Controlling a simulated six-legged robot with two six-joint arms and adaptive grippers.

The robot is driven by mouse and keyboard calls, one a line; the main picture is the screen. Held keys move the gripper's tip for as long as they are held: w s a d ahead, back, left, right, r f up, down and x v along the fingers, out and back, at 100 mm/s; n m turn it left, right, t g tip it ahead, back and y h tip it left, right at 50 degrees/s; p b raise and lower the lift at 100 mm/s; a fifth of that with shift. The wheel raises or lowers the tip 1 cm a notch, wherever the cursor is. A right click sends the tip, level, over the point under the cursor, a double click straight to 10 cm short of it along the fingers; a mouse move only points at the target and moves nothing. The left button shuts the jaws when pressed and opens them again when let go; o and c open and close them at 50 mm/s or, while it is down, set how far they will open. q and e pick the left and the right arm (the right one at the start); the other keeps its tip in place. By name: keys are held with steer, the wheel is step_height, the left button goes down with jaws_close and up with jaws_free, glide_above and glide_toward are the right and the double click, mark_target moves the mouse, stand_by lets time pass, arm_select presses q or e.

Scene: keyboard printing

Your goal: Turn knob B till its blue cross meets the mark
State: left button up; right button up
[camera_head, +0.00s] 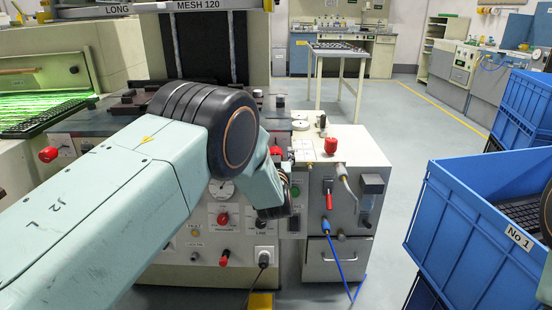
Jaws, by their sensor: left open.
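My left gripper (283,190) is in front of the right part of the machine's front panel (180,255), at the end of my arm from the left. It is open, and its fingers are small and partly hidden by my own wrist. I cannot tell which knob is B; the panel labels are too small to read. Red knobs show on the panel, one below my wrist (222,219) and one lower down (223,261). Another red knob (276,151) is just above the gripper. No blue cross or mark can be made out. My right gripper is not in view.
A grey cabinet (340,255) with a red-topped fitting (331,146) and a blue cable (342,262) adjoins the panel on the right. Blue crates (455,235), one labelled No 1, stand at the right. Open floor (400,130) lies between.

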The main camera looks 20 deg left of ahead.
arm_select(q)
steer(key=shift+c, duration=0.5)
steer(key=c, duration=1.1)
